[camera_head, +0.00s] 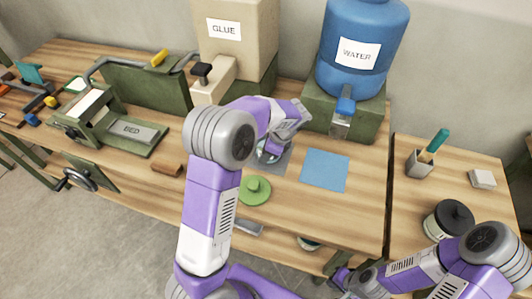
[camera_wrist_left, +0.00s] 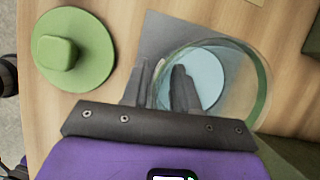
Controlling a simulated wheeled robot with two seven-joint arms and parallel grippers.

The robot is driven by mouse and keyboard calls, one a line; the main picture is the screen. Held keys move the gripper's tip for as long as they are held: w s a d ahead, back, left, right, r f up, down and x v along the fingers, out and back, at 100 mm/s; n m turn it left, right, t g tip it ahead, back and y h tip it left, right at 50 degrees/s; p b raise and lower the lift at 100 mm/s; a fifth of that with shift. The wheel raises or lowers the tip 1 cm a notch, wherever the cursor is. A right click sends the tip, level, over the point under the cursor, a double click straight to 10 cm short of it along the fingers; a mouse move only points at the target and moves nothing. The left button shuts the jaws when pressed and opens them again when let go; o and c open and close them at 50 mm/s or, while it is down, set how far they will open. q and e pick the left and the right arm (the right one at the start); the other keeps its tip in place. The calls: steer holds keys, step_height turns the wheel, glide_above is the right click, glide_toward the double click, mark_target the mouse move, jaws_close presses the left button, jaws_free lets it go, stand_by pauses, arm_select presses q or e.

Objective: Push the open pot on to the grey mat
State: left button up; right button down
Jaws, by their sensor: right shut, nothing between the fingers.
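The open pot (camera_wrist_left: 262,92) is a round, clear-walled vessel with a pale blue inside, seen in the left wrist view. It overlaps the grey mat (camera_wrist_left: 168,35), and its right side reaches past the mat's edge in that view. In the head view the grey mat (camera_head: 284,162) and the pot (camera_head: 262,156) are partly hidden by my left gripper (camera_head: 270,150). My left gripper's fingers (camera_wrist_left: 160,88) are apart at the pot's near-left rim; contact is unclear. My right gripper (camera_head: 340,280) is shut and empty, low at the table's front edge.
A green lid (camera_head: 254,190) lies in front of the mat and also shows in the left wrist view (camera_wrist_left: 72,50). A blue mat (camera_head: 325,170) lies bare to the right. The glue box (camera_head: 235,50) and water jug (camera_head: 362,45) stand behind. A black-lidded pot (camera_head: 449,219) stands on the right table.

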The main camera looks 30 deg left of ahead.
arm_select(q)
steer(key=shift+o, duration=1.2)
steer(key=p+v, duration=0.1)
steer(key=v, duration=0.6)
steer(key=shift+r+p, duration=0.25)
steer(key=shift+p, duration=0.15)
steer(key=shift+d, duration=0.15)
